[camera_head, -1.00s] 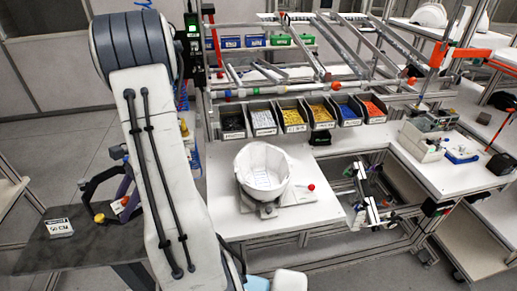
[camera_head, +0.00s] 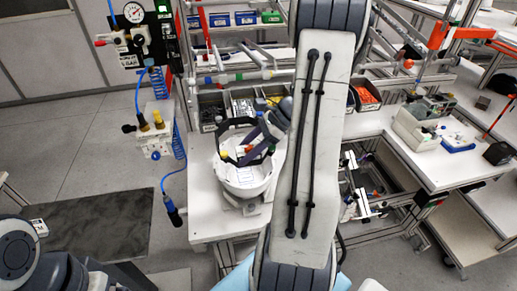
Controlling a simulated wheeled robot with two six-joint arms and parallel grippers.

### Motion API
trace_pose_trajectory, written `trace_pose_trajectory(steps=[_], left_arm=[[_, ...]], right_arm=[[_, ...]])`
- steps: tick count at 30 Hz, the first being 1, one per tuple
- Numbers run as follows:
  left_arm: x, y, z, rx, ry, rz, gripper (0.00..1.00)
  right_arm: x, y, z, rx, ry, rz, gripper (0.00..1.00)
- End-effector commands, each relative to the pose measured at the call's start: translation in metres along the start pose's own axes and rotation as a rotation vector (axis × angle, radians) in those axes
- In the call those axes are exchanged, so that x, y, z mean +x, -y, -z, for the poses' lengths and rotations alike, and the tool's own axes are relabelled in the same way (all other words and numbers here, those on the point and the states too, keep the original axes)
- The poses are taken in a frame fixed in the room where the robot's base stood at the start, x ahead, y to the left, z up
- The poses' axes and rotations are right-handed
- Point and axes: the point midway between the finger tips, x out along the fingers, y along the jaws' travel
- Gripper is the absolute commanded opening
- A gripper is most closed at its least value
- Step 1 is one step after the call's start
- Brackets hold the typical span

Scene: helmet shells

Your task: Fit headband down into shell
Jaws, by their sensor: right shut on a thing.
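The white helmet shell (camera_head: 246,182) sits open side up, like a bowl, on a white table, with a small stand under it. The dark headband (camera_head: 235,124), with small coloured knobs, is over the shell's opening and overlaps its far rim. I cannot tell whether it touches the shell. My right gripper (camera_head: 267,136) is shut on the headband at its right side; my right arm crosses the middle of the view and hides part of the gripper. My left arm shows at the lower left, but its gripper is out of view.
Part bins (camera_head: 212,108) stand behind the shell, partly hidden by my arm. A gauge panel (camera_head: 135,38) and a tool (camera_head: 173,210) hanging on a blue hose are at the left. A dark mat (camera_head: 100,225) lies at the lower left. A side table stands at the right.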

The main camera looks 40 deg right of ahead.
Motion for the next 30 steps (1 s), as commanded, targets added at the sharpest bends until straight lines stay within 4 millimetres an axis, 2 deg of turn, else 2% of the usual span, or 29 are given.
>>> trace_pose_trajectory(steps=[14,30], left_arm=[[-0.008,-0.001,0.0,-0.001,0.0,0.0,0.93],[0.03,0.002,-0.002,0.001,0.0,0.0,0.93]], right_arm=[[-0.001,0.0,-0.003,0.003,0.0,-0.01,0.0],[0.036,0.0,0.036,0.004,0.0,-0.007,0.0]])
